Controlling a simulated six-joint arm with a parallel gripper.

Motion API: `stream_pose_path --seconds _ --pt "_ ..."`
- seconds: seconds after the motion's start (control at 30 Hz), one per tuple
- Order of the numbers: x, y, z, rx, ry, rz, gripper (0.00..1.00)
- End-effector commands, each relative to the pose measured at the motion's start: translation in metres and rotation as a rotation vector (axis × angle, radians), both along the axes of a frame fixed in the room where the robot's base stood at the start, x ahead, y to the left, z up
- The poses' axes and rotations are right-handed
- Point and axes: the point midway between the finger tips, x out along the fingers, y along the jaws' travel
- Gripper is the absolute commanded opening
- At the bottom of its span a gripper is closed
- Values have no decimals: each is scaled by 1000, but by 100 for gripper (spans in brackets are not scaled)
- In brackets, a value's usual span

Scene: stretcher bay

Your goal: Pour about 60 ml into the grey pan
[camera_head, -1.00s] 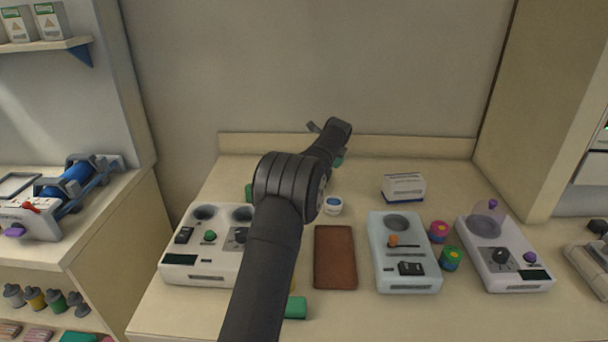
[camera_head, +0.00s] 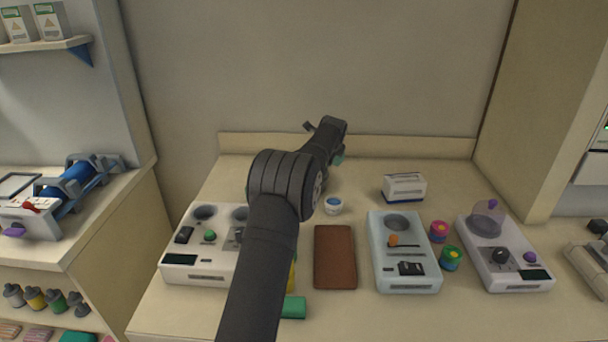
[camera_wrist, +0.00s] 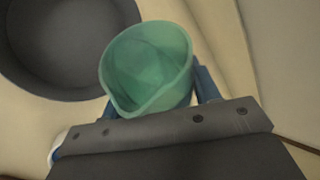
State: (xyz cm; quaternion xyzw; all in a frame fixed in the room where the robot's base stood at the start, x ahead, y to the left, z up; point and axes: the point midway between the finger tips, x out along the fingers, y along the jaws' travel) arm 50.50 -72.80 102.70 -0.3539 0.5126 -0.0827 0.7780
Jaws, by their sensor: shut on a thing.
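In the wrist view my gripper (camera_wrist: 202,88) is shut on a green translucent beaker (camera_wrist: 148,68) with a pouring lip. The beaker looks roughly upright, with its open mouth towards the camera. I cannot tell how much liquid is in it. A dark grey round pan (camera_wrist: 65,45) lies at the upper left of the wrist view, beside the beaker and apart from its lip. In the head view my arm hides the pan and most of the gripper. A small piece of the green beaker (camera_head: 338,160) shows below the gripper near the back of the counter.
A small white jar with a blue top (camera_head: 333,206) and a brown pad (camera_head: 335,257) lie right of my arm. White devices stand left (camera_head: 195,245) and right (camera_head: 403,275). A white box (camera_head: 404,187) is at the back. A green block (camera_head: 294,307) lies in front.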

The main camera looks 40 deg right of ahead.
Motion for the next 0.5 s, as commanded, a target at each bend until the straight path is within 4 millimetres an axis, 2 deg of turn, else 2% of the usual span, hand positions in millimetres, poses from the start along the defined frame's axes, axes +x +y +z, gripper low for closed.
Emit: stream_pose_path --seconds 0.5 --pt "1 1 1 -36 33 1 30"
